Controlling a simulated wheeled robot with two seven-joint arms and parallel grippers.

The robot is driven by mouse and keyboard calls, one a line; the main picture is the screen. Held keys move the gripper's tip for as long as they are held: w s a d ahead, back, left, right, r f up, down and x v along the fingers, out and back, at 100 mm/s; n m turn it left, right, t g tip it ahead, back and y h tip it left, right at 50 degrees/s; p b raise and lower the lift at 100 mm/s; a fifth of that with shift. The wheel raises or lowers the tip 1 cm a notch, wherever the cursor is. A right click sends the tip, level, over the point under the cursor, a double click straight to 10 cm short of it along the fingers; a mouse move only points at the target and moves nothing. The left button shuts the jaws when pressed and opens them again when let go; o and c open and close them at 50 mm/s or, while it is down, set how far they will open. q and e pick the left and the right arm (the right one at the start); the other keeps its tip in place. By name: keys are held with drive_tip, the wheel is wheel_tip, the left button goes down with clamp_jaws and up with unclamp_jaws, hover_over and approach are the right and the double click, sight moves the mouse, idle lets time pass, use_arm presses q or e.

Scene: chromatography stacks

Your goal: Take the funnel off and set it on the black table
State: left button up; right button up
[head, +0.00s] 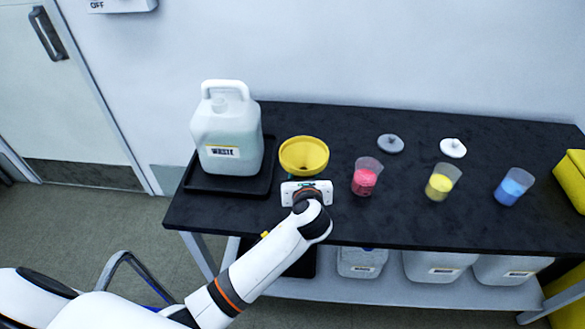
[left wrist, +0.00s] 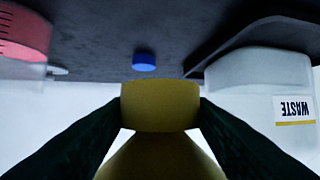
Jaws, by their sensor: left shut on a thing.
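The yellow funnel (head: 304,155) is off the white waste jug (head: 228,135), to its right, over the black table (head: 420,220). My left gripper (head: 304,184) is shut on the funnel. In the left wrist view, which is upside down, the funnel (left wrist: 160,105) sits between the two dark fingers, narrow part toward the table and wide part away from it. I cannot tell whether its lower end touches the table. The fingertips are hidden in the head view. My right gripper is not in view.
The jug stands in a black tray (head: 252,188). Pink (head: 365,180), yellow (head: 439,186) and blue (head: 511,188) beakers stand to the right. Grey (head: 390,143) and white (head: 453,147) caps lie behind them. A blue cap (left wrist: 144,61) lies on the table beyond the funnel.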

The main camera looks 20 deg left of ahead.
use_arm(q)
drive_tip(key=shift+w+d+f, duration=0.15)
drive_tip(key=shift+d+f, duration=0.15)
drive_tip(key=shift+f, duration=0.35)
drive_tip(key=shift+w+d+f, duration=0.1)
drive_tip(key=shift+d+f, duration=0.2)
drive_tip(key=shift+f, duration=0.3)
drive_tip(key=shift+f+b, duration=0.25)
drive_tip(key=shift+b, duration=0.2)
drive_tip(key=shift+f+b, duration=0.75)
drive_tip(key=shift+b, duration=0.2)
wheel_tip(320, 180, down, 3)
drive_tip(key=b, duration=0.4)
drive_tip(key=shift+p, duration=0.55)
drive_tip(key=shift+f, duration=0.2)
drive_tip(key=shift+f, duration=0.45)
